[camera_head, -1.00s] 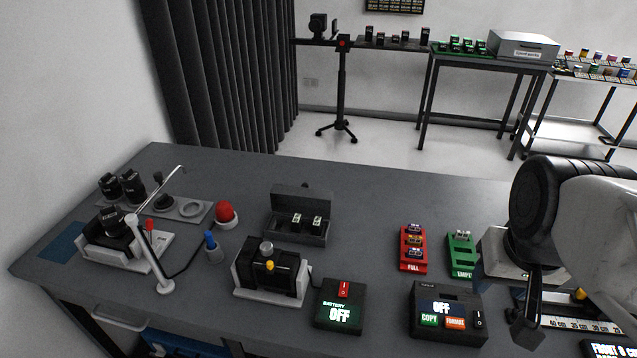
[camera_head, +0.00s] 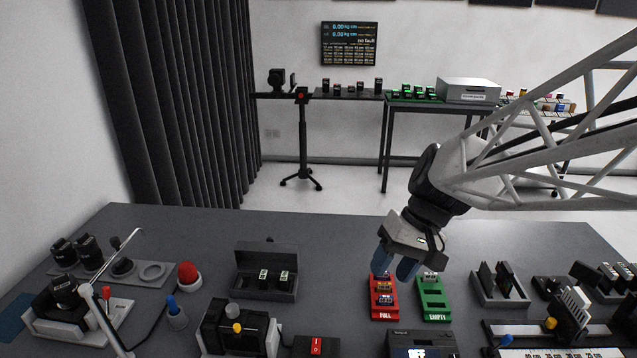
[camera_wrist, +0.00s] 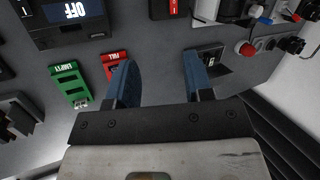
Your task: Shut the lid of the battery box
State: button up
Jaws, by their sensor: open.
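The battery box (camera_head: 248,284) is a dark grey box on the table, left of centre in the head view. Its lid (camera_head: 268,250) stands up, open, at the back edge. Two small batteries (camera_head: 274,276) show inside. My gripper (camera_head: 395,265) is open and empty, pointing down above the red tray, to the right of the box and apart from it. In the wrist view my gripper (camera_wrist: 157,75) has its two blue fingers spread. The box (camera_wrist: 216,68) shows there partly hidden behind the right finger.
The red FULL tray (camera_head: 384,313) and green EMPTY tray (camera_head: 433,299) lie right of the box. A black device (camera_head: 240,318) stands in front of it. A red button (camera_head: 189,273) is to its left. Bare table lies between box and red tray.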

jog(key=w+a+f+n+g+y, duration=0.1)
jog(key=w+a+f+y, duration=0.3)
jog(key=w, duration=0.6)
jog(key=w+a+f+n+g+y, duration=0.2)
jog(key=w+a+f+y, duration=0.2)
jog(key=w+a+f, duration=0.4)
jog(key=w+a+f+n+g+y, duration=0.1)
jog(key=w+a+f+y, duration=0.3)
jog(key=w+a, duration=0.5)
jog(key=shift+w+f+n+g+y, duration=0.25)
jog(key=shift+w+f, duration=0.35)
jog(key=shift+w, duration=0.2)
jog(key=shift+w+f+n+g+y, duration=0.15)
jog(key=shift+w+f+g, duration=0.1)
jog(key=shift+w+f, duration=0.4)
jog(key=shift+r, duration=0.15)
jog(key=shift+x, duration=3.8)
jog(key=shift+c, duration=0.3)
grip_shut()
